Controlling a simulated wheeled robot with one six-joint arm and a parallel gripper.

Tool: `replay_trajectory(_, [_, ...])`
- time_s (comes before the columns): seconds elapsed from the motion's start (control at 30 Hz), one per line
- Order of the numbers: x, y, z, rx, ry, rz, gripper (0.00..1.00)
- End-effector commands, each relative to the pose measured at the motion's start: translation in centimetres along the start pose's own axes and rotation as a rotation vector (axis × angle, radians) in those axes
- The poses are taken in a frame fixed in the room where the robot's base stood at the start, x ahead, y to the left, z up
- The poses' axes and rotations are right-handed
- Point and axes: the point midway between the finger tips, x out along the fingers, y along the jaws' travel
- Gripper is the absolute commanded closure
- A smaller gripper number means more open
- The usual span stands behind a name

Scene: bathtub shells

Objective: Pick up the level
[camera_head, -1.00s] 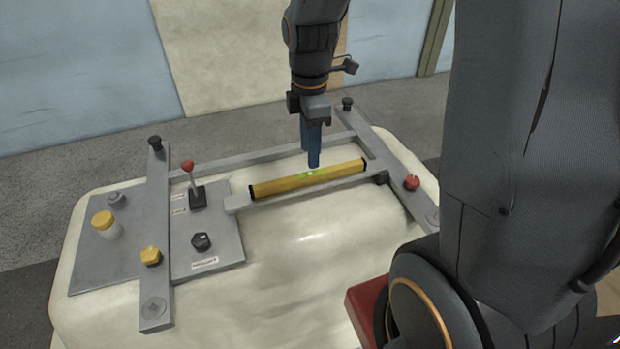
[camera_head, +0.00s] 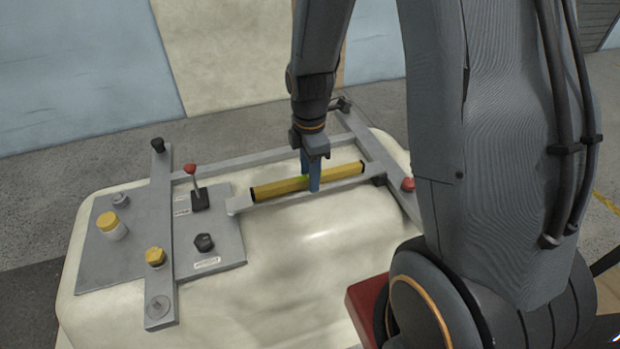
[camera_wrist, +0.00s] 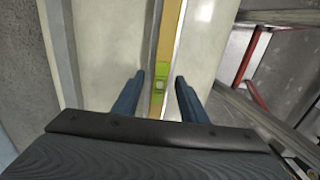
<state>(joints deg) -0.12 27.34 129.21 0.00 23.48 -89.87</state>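The level is a yellow bar (camera_head: 341,172) with dark ends and a green vial near its middle. It lies along a grey rail of the frame on the upturned pale tub shell. My gripper (camera_head: 309,182) points down at the level's middle, with one blue finger in front of the bar and the other behind it. In the wrist view the level (camera_wrist: 167,40) runs between my two spread fingers (camera_wrist: 158,98), with the green vial between the tips. Gaps show on both sides, so the gripper is open around it.
A red knob (camera_head: 407,184) sits at the right. The tub shell's front (camera_head: 290,285) is clear.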

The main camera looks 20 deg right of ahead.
Motion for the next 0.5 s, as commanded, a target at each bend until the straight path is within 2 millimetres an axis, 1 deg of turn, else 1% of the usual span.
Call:
replay_trajectory(0.2, [0.04,0.04,-0.01,0.0,0.0,0.001,0.61])
replay_trajectory(0.27, [0.04,0.03,-0.01,0.0,0.0,0.001,0.69])
replay_trajectory(0.3, [0.04,0.03,-0.01,0.0,0.0,0.001,0.76])
replay_trajectory(0.43, [0.03,0.03,-0.01,0.0,0.0,0.001,0.98])
replay_trajectory(0.5, [0.03,0.03,-0.01,0.0,0.0,0.001,1.0])
